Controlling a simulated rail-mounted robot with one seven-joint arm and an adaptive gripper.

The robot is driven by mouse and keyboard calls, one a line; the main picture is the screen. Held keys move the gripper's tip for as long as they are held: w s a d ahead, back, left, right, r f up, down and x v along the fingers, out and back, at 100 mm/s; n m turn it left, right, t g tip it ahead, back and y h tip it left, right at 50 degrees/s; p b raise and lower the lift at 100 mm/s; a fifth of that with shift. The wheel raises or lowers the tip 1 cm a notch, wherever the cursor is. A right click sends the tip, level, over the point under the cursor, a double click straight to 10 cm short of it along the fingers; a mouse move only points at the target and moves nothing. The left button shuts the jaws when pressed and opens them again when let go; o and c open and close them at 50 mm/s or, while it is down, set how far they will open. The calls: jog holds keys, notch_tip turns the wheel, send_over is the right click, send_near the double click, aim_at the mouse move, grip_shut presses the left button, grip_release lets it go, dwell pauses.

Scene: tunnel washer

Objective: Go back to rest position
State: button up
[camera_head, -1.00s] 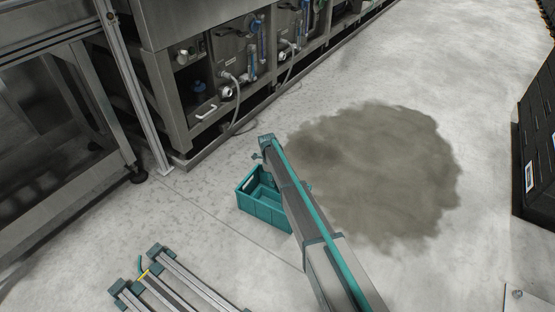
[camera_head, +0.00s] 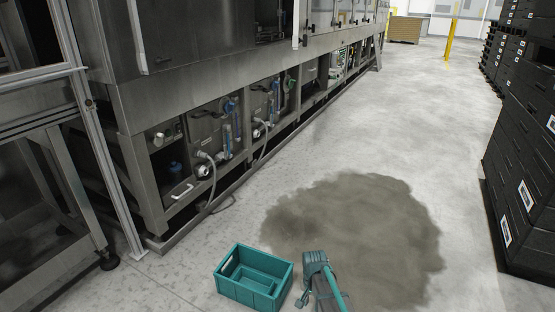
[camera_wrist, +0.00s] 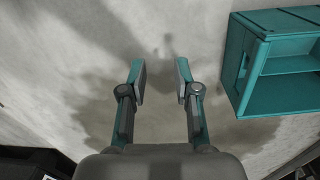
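My gripper (camera_wrist: 160,82) shows in the wrist view with its two fingers apart and nothing between them. Bare floor lies beyond the fingertips. In the head view my arm's end is at the bottom, just right of a teal crate (camera_head: 233,289); the fingers are hard to make out there. The crate also shows at the right of the wrist view (camera_wrist: 243,60), apart from the fingers. It stands on the floor and its inside looks empty.
A long steel washer (camera_head: 130,95) with hoses and valves runs along the left. A dark wet patch (camera_head: 350,225) covers the floor in the middle. Stacked black crates (camera_head: 520,170) stand at the right. A yellow post (camera_head: 450,40) is far back. The aisle floor between is free.

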jog(key=s+d+r+n+g, duration=0.15)
jog(key=s+g, duration=0.25)
jog(key=s, duration=0.8)
jog(key=s+d+r+n+g, duration=0.1)
jog(key=s+d+n+g, duration=0.15)
jog(key=s, duration=0.95)
jog(key=s+d+r+n+g, duration=0.15)
jog(key=s+g, duration=0.35)
jog(key=s, duration=0.7)
jog(key=s+r+t+p, duration=0.2)
jog(key=r+p, duration=0.5)
jog(key=p, duration=1)
jog(key=s+r+t+p, duration=0.2)
jog(key=r+p, duration=0.5)
jog(key=p, duration=1)
jog(key=shift+a+r+n+t, duration=0.35)
jog(key=shift+a+r+t, duration=0.05)
jog(key=shift+t, duration=0.05)
jog(key=shift+f, duration=0.1)
